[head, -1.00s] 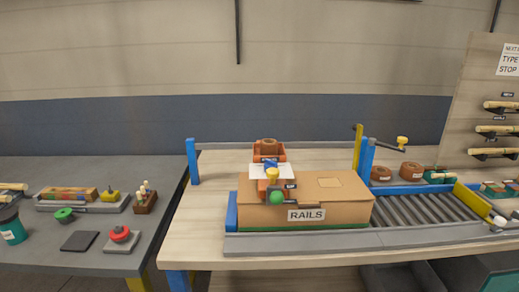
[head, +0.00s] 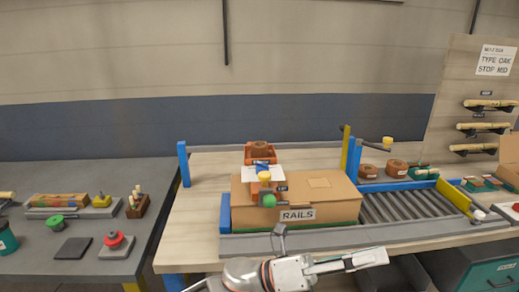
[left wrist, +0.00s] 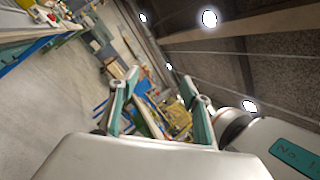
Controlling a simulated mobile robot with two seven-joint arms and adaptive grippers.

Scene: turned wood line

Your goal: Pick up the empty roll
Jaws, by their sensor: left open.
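A brown roll (head: 260,145) sits in an orange holder (head: 249,155) behind the cardboard box marked RAILS (head: 325,200). I cannot tell whether this roll is empty. Two more brown rolls, a left one (head: 369,171) and a right one (head: 396,168), stand at the back right by the roller conveyor. My left gripper (head: 366,260) is low in front of the bench edge, pointing right, apart from all the rolls. Its two fingers also show in the left wrist view (left wrist: 160,98), spread with nothing between them. My right gripper is in neither view.
Blue posts rise from the bench. A grey side table (head: 85,220) at left holds small tools. The bench (head: 197,225) is bare left of the box.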

